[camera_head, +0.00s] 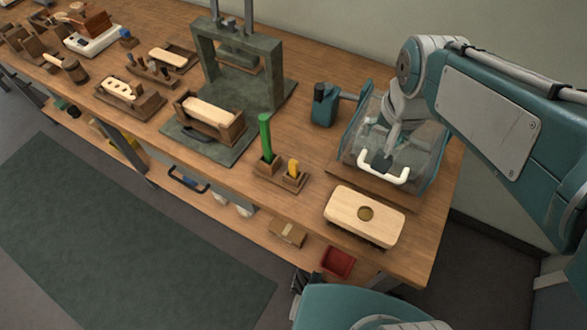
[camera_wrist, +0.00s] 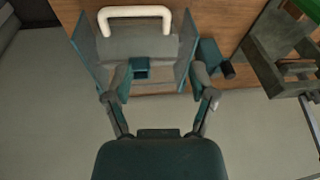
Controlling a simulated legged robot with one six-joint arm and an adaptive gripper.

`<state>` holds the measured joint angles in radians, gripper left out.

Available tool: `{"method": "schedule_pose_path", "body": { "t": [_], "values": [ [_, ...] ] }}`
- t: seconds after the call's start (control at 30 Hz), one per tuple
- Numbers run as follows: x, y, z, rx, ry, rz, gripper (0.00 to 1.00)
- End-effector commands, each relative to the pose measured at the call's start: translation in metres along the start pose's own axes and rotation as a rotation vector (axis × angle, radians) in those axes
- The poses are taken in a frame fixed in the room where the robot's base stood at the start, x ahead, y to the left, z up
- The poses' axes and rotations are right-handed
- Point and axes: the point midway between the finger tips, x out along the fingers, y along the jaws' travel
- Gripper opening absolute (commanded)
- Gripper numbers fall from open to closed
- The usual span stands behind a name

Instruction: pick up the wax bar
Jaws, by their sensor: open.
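A short yellow bar (camera_head: 293,168), which I take to be the wax bar, stands upright in a small wooden holder (camera_head: 265,178) near the bench's front edge. A tall green stick (camera_head: 265,138) stands in the same holder, to its left. My gripper (camera_wrist: 161,75) is open and empty in the wrist view, its two fingers spread apart. It is over the clear guard box, to the right of the holder and well apart from the bar. In the head view its fingers are hard to make out. The yellow bar does not show in the wrist view.
The clear guard box with a white handle (camera_head: 385,173) stands beside a teal device (camera_head: 325,106). A wooden block with a round inset (camera_head: 350,205) lies in front. A green press frame (camera_head: 265,90) stands left of the holder. Bare bench (camera_head: 300,145) lies between holder and device.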

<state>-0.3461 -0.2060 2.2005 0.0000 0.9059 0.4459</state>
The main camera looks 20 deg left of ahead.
Motion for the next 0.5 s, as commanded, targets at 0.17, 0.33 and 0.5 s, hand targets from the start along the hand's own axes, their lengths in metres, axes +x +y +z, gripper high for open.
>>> {"method": "schedule_pose_path", "body": {
  "t": [0.17,0.33,0.5],
  "values": [
    [0.029,-0.040,-0.006,0.020,-0.066,0.015,0.73],
    [0.058,-0.077,-0.005,0.043,-0.120,0.039,0.73],
    [0.090,-0.115,0.003,0.065,-0.169,0.071,0.73]
  ]
}}
